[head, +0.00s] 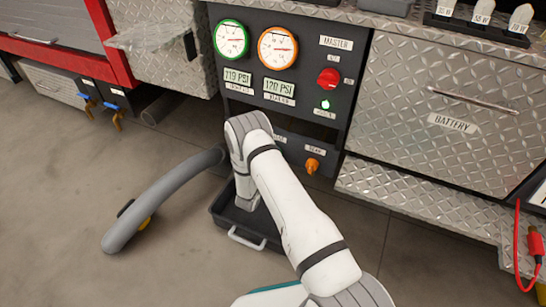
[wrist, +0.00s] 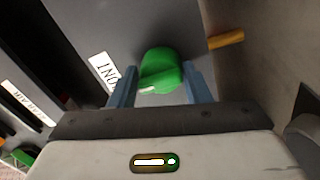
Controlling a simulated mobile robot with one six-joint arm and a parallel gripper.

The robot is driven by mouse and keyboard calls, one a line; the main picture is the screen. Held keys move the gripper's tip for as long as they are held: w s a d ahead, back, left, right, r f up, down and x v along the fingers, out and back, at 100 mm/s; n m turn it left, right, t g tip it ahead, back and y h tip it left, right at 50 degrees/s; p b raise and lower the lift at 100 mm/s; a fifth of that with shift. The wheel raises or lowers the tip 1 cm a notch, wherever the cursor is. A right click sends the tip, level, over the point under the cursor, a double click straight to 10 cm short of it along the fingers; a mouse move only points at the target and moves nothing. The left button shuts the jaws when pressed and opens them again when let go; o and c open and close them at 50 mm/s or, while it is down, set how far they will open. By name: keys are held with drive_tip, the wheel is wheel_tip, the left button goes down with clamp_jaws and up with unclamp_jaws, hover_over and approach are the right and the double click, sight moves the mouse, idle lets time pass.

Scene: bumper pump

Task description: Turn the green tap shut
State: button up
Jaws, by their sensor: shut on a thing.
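The green tap (wrist: 160,72) shows in the wrist view as a rounded knob with a pale mark on its lower left. It sits between the two blue-grey fingers of my gripper (wrist: 160,79), which are shut on it, one finger on each side. In the head view my white arm reaches down to the pump panel (head: 350,62) and hides the green tap and the gripper. A partly cut-off white label (wrist: 104,72) is just left of the tap in the wrist view.
An orange knob (head: 313,165) is right of my arm, with gauges (head: 278,48) and a red master switch (head: 328,78) above. A black tray (head: 222,212) and a grey hose (head: 150,200) lie on the floor. Open floor is at left.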

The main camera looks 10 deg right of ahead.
drive_tip(key=shift+s+f+n, duration=0.1)
drive_tip(key=shift+f+n, duration=0.15)
drive_tip(key=shift+n, duration=0.05)
drive_tip(key=o, duration=0.8)
drive_tip(key=shift+o, duration=0.4)
drive_tip(key=shift+r, duration=0.1)
drive_tip(key=p+v, duration=0.2)
drive_tip(key=v, duration=0.5)
drive_tip(key=shift+s+a, duration=0.2)
drive_tip(key=shift+s, duration=0.05)
